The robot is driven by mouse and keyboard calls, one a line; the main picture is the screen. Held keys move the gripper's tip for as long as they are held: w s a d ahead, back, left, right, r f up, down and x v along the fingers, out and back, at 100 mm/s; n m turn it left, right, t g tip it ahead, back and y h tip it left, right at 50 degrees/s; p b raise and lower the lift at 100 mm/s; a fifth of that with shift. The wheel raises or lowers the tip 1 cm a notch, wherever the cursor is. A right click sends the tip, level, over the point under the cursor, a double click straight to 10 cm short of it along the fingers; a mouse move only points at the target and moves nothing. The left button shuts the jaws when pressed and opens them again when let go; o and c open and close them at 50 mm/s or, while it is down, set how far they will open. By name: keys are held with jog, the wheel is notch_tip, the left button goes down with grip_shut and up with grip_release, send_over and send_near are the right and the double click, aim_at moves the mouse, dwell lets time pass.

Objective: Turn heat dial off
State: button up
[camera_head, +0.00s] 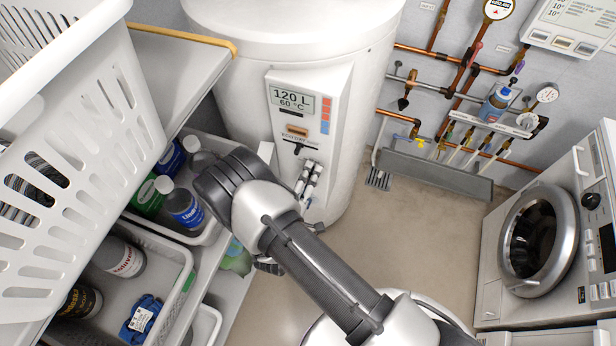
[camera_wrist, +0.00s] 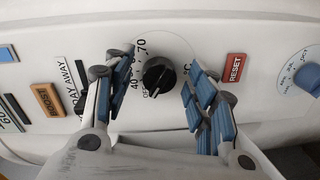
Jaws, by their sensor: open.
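The heat dial (camera_wrist: 159,75) is a black round knob on a white panel in the wrist view. Printed marks around it include 40, 70, °C and what looks like OFF at its lower left. A light pointer line shows on its lower part, near the OFF mark. My gripper (camera_wrist: 160,85) is open, with one blue-padded finger on each side of the dial; I cannot tell whether either touches it.
A red RESET button (camera_wrist: 234,67), an orange BOOST button (camera_wrist: 46,99) and a blue dial (camera_wrist: 308,78) sit near the fingers. In the head view, a shelf with bottles (camera_head: 186,209) and a white basket (camera_head: 100,110) stands left, and a washing machine (camera_head: 572,190) right. The floor between is clear.

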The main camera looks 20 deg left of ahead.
jog(key=s, duration=1.2)
jog(key=shift+a+r, duration=0.4)
jog(key=shift+a, duration=0.05)
